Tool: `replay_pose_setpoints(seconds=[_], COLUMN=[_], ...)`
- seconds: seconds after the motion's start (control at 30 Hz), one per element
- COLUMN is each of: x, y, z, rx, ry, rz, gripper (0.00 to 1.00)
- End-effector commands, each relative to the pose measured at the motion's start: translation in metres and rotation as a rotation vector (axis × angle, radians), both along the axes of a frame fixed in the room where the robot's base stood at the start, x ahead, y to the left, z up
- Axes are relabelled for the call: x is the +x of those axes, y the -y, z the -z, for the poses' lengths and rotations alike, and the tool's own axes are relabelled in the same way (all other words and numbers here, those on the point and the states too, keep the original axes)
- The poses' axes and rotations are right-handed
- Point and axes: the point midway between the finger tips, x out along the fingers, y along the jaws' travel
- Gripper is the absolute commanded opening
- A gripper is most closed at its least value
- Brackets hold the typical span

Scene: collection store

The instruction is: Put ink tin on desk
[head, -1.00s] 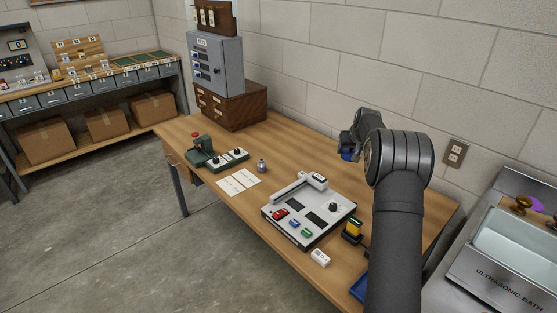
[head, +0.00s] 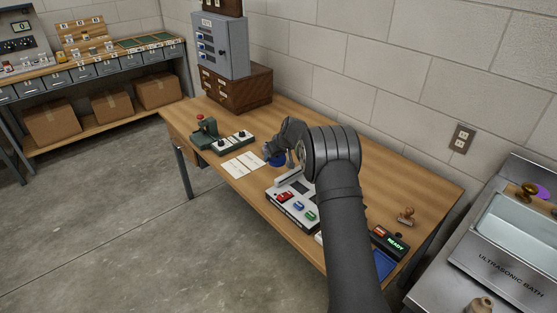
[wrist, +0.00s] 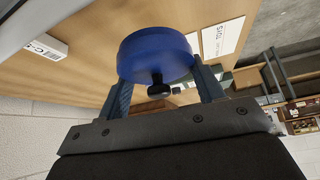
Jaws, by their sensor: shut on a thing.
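The ink tin, a round blue tin (head: 276,158), is in my gripper (head: 284,153) above the desk (head: 370,186), close to the white sheets. In the wrist view the tin (wrist: 155,50) fills the space between my two fingers (wrist: 162,82), which are shut on its sides. In the head view my wrist hides part of my fingers. I cannot tell whether the tin touches the desk top.
White sheets (head: 243,165) and a green device with a red knob (head: 207,132) lie to the left. A grey panel device (head: 284,205) with coloured buttons is just in front. A wooden drawer box (head: 236,93) stands behind. A stamp (head: 405,215) and READY display (head: 390,241) are at right.

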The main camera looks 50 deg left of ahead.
Motion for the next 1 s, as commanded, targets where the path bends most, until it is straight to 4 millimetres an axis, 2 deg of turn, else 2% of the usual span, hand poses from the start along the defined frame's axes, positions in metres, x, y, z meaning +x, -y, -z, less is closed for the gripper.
replay_pose_setpoints(seconds=[0.13,0.33,0.5,0.9,0.93,1.0], x=[0.0,0.001,0.001,0.001,0.001,0.001], y=[0.001,0.0,0.001,0.0,0.001,0.001], z=[0.03,0.05,0.074,0.08,0.08,0.08], rx=[-0.002,-0.001,-0.001,0.001,0.0,0.0], ry=[-0.001,0.0,0.0,0.001,0.0,0.0], rz=[0.001,0.001,0.002,0.002,0.001,0.001], gripper=[0.0,0.0,0.0,0.0,0.67,0.81])
